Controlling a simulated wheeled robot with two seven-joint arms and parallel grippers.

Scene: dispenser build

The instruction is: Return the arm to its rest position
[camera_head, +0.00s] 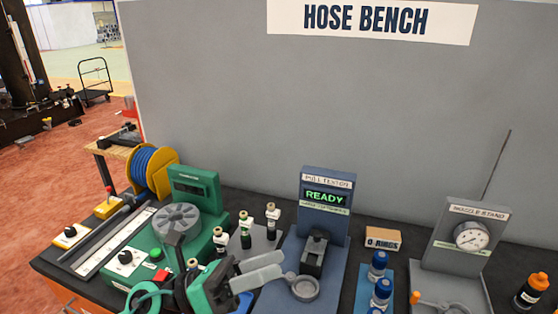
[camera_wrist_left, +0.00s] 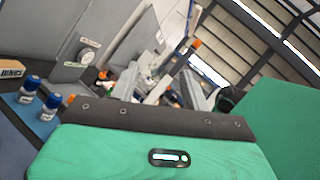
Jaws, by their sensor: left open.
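My left gripper (camera_head: 276,266) is at the bottom middle of the head view, with a green and black body and two pale grey fingers pointing right. The fingers are apart, with nothing visible between them. They hover in front of the pull tester (camera_head: 326,196), whose screen reads READY, close to its round grey cup (camera_head: 304,288). In the left wrist view, a green housing with a dark strip (camera_wrist_left: 150,123) fills the lower part. My right gripper is not in view.
A green machine with a grey disc (camera_head: 176,222) and a blue hose reel (camera_head: 152,170) stand left. Several black fittings stand behind the gripper. Blue-capped bottles (camera_head: 378,266), an O-rings box (camera_head: 383,238) and a nozzle stand (camera_head: 462,236) are right. A grey panel (camera_head: 330,110) backs the bench.

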